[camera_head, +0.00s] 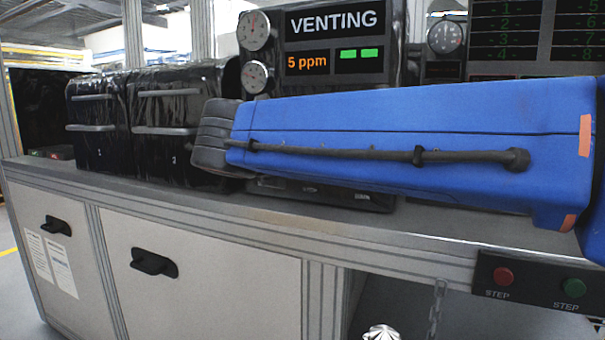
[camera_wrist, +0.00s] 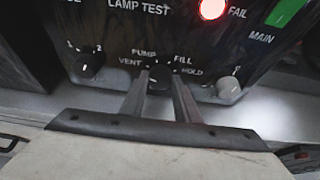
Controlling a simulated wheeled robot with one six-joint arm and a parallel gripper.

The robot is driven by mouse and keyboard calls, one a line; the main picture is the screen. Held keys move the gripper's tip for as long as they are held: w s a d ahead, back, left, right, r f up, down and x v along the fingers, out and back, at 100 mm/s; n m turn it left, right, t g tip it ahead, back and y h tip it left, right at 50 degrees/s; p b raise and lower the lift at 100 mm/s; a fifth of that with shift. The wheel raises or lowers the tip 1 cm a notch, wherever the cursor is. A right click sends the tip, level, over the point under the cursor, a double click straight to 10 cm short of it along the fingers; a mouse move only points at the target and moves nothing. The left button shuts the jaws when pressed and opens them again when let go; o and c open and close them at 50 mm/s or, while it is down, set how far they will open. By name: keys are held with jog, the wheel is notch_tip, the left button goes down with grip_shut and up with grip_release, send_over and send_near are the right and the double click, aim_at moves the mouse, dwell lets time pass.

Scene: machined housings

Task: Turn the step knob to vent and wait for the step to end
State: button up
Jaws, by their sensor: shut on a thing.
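In the wrist view, my gripper (camera_wrist: 161,75) is shut on the dark step knob (camera_wrist: 159,85), one finger on each side. The labels VENT, PUMP, FILL and HOLD are printed around the knob. Its pointer is too small and covered to read surely. In the head view, the display (camera_head: 333,42) reads VENTING and 5 ppm, with two green bars lit. My blue arm crosses in front of the panel there and hides the knob and my gripper.
Other knobs flank the step knob at left (camera_wrist: 88,66) and right (camera_wrist: 229,88). A red FAIL lamp (camera_wrist: 212,8) is lit above. Black numbered cases (camera_head: 168,125) stand left on the bench. A box with red and green STEP buttons (camera_head: 535,285) hangs at lower right.

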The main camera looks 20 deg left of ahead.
jog(key=o, duration=1)
jog(key=shift+o, duration=0.2)
jog(key=v, duration=1.7)
jog(key=shift+r, duration=0.2)
jog(key=shift+s+d, duration=0.1)
jog(key=shift+s, duration=0.1)
